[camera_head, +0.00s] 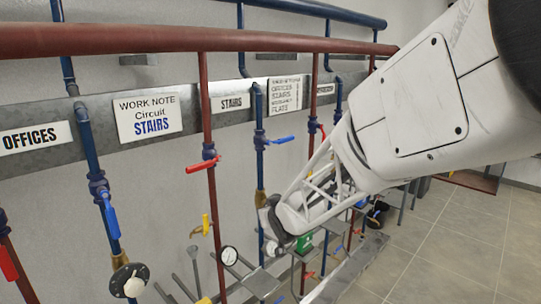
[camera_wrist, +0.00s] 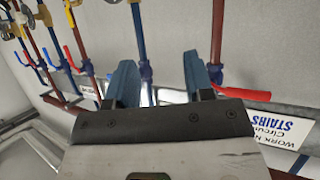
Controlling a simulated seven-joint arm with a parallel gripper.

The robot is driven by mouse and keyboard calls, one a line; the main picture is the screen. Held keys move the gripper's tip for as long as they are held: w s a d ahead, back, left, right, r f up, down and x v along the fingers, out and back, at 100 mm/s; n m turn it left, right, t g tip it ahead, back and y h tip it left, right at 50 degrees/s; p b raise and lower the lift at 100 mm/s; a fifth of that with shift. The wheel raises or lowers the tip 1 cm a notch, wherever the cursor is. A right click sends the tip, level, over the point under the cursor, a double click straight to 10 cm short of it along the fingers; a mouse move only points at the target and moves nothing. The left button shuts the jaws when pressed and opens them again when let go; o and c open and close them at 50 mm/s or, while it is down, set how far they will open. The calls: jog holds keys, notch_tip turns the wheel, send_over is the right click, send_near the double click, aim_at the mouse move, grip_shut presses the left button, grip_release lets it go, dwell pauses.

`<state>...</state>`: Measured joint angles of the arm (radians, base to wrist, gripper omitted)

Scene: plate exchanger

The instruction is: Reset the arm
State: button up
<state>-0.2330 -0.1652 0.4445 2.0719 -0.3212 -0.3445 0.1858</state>
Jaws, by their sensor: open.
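My white arm (camera_head: 425,105) reaches in from the upper right of the head view and slopes down to the left, in front of the pipe wall. Its far end is near the middle of that view, close to the pipes; the fingers are hard to make out there. In the wrist view my gripper (camera_wrist: 160,75) shows two blue-grey fingers set apart, with nothing between them. Beyond the fingers are a blue pipe (camera_wrist: 139,35) and a red pipe (camera_wrist: 217,35). A red lever (camera_wrist: 242,93) shows just right of the right finger. I cannot tell whether anything touches the gripper.
Red and blue vertical pipes with a red lever (camera_head: 203,164), blue levers (camera_head: 111,215) and a yellow lever (camera_head: 205,225) line the wall. A thick red pipe (camera_head: 150,40) runs across above. Signs include WORK NOTE (camera_head: 148,116). Open tiled floor (camera_head: 450,240) lies to the right.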

jog(key=s+d+r+m+g+h, duration=0.2)
jog(key=s+d, duration=0.5)
jog(key=s, duration=0.2)
jog(key=s+d+r+m+g+h, duration=0.1)
jog(key=s+d+r+g+h, duration=0.15)
jog(key=s+d, duration=0.45)
jog(key=s+d+m+g, duration=0.1)
jog(key=s+d+g, duration=0.1)
jog(key=s, duration=1)
jog(key=s+d+m+g, duration=0.1)
jog(key=s+d+g, duration=0.2)
jog(key=s, duration=0.9)
jog(key=shift+r, duration=0.35)
